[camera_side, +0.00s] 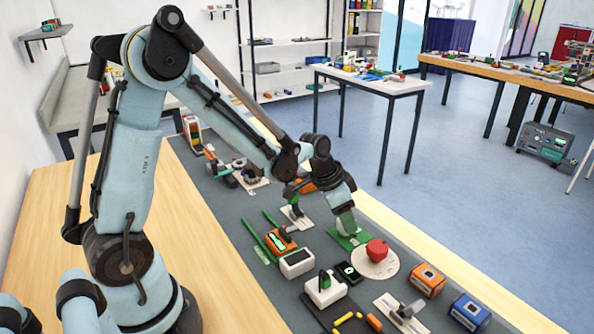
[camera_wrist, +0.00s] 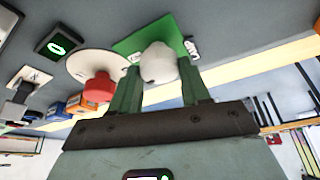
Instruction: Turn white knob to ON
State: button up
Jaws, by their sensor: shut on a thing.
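The white knob (camera_wrist: 158,63) stands on a green plate (camera_wrist: 137,40), which also shows in the side view (camera_side: 336,239). My gripper (camera_wrist: 159,72) is shut on the knob, with one green finger on each side of it. In the side view my gripper (camera_side: 346,226) reaches down over the green plate, and the knob is mostly hidden behind the fingers. A small white label (camera_wrist: 191,48) lies at the plate's edge. Its lettering is too small to read, so I cannot tell the knob's setting.
A red knob (camera_side: 377,250) on a white disc (camera_side: 388,270) stands close beside the green plate. A black box with a lit green ring (camera_side: 348,273) is near it. Orange (camera_side: 427,280) and blue (camera_side: 469,311) boxes lie right. A switch plate (camera_side: 297,216) is left.

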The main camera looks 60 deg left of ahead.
jog(key=m, duration=0.2)
jog(key=m+g+h, duration=0.1)
jog(key=m, duration=0.1)
jog(key=shift+w+a+m+h, duration=0.1)
jog(key=shift+m+h, duration=0.2)
jog(key=shift+m, duration=0.1)
dwell(0.4)
jog(key=o, duration=1.1)
jog(key=shift+c, duration=0.2)
jog(key=shift+r, duration=0.1)
jog(key=v, duration=1.2)
jog(key=shift+w, duration=0.1)
